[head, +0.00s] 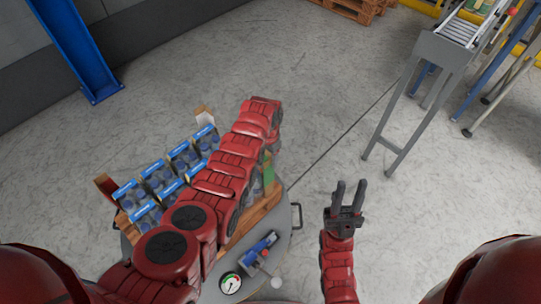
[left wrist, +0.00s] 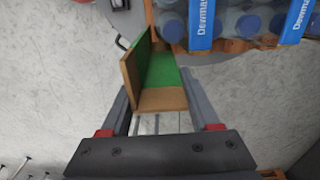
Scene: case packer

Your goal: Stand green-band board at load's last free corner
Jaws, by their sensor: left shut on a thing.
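The green-band board (left wrist: 165,70) is an L-shaped brown corner board with a green band. In the left wrist view it is between the fingers of my left gripper (left wrist: 158,92), which is shut on it. The board is close beside a corner of the load's bottle packs (left wrist: 245,22); I cannot tell whether it touches them. In the head view my left arm hides most of that gripper, and a bit of green (head: 268,170) shows beside the arm. The load (head: 160,178) has other boards at its far corner (head: 205,116) and left corner (head: 106,186). My right gripper (head: 350,187) is open and empty.
The load stands on a wooden pallet (head: 262,208) on a round grey platform (head: 285,222) with a gauge (head: 230,283) and a blue fitting (head: 260,246). A roller conveyor (head: 445,50) stands at the upper right, a blue post (head: 80,50) at the upper left. The floor between is clear.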

